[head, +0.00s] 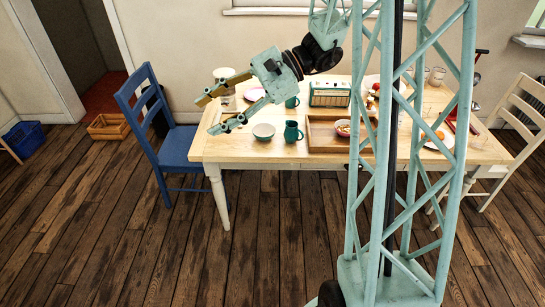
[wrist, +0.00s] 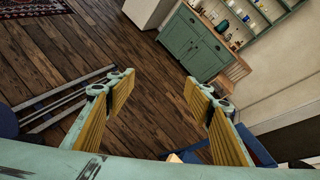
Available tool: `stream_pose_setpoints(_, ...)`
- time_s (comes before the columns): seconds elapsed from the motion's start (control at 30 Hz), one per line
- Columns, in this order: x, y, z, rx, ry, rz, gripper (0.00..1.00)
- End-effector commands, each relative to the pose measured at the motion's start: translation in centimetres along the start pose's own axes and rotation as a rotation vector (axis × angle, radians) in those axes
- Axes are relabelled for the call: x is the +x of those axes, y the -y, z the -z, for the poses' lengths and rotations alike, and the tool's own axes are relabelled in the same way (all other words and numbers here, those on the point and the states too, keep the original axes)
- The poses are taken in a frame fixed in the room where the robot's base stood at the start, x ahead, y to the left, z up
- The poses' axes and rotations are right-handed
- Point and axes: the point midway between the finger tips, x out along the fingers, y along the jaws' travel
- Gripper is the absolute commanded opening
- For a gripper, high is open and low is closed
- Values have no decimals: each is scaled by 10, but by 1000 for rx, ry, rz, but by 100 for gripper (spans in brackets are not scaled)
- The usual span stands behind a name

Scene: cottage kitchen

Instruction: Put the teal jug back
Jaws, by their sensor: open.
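A teal jug (head: 292,132) stands upright on the table (head: 215,149) near its front edge, between a pale bowl and a wooden tray. My gripper (head: 210,114) is in the air by the table's left end, left of the jug and apart from it. Its two fingers are spread wide with nothing between them. They also show in the wrist view (wrist: 160,82), pointing towards open floor and a green cabinet (wrist: 194,45). The jug does not show in the wrist view.
The pale bowl (head: 264,132) is just left of the jug and the wooden tray (head: 323,143) just right. A smaller teal mug (head: 292,102) and a teal radio (head: 330,94) stand behind. A blue chair (head: 184,146) is at the table's left end.

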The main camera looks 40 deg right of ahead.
Motion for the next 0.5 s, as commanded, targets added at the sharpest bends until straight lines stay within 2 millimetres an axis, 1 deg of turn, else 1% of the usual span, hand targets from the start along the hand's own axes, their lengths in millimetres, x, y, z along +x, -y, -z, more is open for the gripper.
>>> stream_pose_setpoints(0.03,3,-5,-11,-23,-7,-24,48)
stream_pose_setpoints(0.2,9,-23,-41,-95,-31,-104,48)
stream_pose_setpoints(0.5,14,-59,-86,-225,-81,-239,48)
